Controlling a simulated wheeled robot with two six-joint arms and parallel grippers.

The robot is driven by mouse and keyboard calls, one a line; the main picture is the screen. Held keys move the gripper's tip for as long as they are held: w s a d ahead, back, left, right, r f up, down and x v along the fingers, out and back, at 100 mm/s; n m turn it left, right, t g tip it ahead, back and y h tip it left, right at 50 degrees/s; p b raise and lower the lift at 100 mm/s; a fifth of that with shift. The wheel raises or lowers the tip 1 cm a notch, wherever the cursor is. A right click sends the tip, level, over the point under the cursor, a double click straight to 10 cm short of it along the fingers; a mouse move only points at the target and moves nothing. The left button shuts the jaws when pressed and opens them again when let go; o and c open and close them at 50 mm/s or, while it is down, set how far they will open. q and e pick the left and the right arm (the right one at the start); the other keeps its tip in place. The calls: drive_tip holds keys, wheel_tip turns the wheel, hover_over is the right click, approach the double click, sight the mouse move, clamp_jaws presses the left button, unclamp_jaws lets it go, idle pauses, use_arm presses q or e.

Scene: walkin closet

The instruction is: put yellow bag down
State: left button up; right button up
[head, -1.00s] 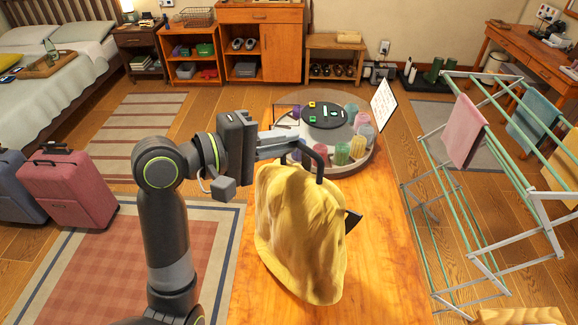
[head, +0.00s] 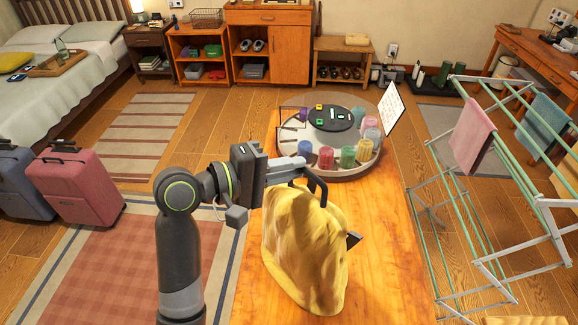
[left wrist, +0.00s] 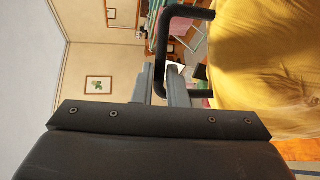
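The yellow bag (head: 305,250) is a bulging, soft-looking bag with a black handle (head: 318,184) on top. It hangs or stands upright over the wooden table top (head: 385,270); I cannot tell whether its base touches the wood. My left gripper (head: 298,170) is at the handle. In the left wrist view the handle bar (left wrist: 187,13) runs down between the two grey fingers (left wrist: 162,85), which are shut on it, with the bag (left wrist: 265,70) to the right. My right gripper is not in view.
A round carousel (head: 292,155) with coloured jars stands on the table's far end, behind the bag, with a white sheet (head: 391,109) at its right. A drying rack (head: 470,240) stands right of the table. Bare wood lies right of the bag. Suitcases (head: 75,190) stand left.

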use_arm(q)
drive_tip(key=o, duration=0.3)
drive_tip(key=shift+s, duration=0.1)
drive_tip(key=shift+o, duration=0.2)
drive_tip(key=shift+r, duration=0.15)
drive_tip(key=b+v, duration=0.1)
drive_tip(key=v, duration=1.1)
